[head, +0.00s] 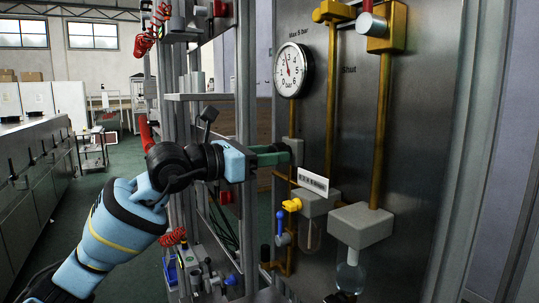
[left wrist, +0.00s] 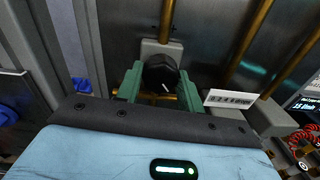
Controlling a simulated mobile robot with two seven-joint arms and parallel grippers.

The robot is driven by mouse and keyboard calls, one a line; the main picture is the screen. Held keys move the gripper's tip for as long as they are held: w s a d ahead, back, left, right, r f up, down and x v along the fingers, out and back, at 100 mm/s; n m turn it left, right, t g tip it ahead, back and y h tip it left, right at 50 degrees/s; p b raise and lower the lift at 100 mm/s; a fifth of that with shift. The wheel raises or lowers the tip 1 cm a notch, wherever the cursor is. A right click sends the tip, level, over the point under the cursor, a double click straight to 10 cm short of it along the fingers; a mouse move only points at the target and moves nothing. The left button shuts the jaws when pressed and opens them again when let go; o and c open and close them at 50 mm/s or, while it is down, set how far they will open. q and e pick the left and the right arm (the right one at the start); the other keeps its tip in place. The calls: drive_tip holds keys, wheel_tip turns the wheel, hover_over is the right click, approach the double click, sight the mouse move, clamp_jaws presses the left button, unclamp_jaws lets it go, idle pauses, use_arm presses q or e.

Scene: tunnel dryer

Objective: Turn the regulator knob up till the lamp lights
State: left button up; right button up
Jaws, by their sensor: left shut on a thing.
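The regulator knob (left wrist: 160,74) is black and round with a white mark, in front of a grey block on a brass pipe. In the left wrist view the green fingers of my left gripper (left wrist: 160,84) stand on both sides of the knob and are shut on it. In the head view my left gripper (head: 285,153) reaches the grey regulator block (head: 297,149) from the left, and its fingers hide the knob. A round white gauge (head: 292,70) hangs above, its red needle near 2 to 3. I cannot make out a lamp. My right gripper is not in view.
Brass pipes (head: 381,130) run down the dark metal panel (head: 350,105). A metal frame (head: 245,90) stands to the left.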

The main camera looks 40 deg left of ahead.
use_arm(q)
drive_tip(key=shift+m, duration=1.4)
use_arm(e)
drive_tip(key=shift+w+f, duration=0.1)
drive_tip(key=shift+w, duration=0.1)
use_arm(q)
drive_tip(key=o, duration=1)
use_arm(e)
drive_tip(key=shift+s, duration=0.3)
use_arm(q)
drive_tip(key=shift+b+v, duration=2)
drive_tip(key=shift+v, duration=2)
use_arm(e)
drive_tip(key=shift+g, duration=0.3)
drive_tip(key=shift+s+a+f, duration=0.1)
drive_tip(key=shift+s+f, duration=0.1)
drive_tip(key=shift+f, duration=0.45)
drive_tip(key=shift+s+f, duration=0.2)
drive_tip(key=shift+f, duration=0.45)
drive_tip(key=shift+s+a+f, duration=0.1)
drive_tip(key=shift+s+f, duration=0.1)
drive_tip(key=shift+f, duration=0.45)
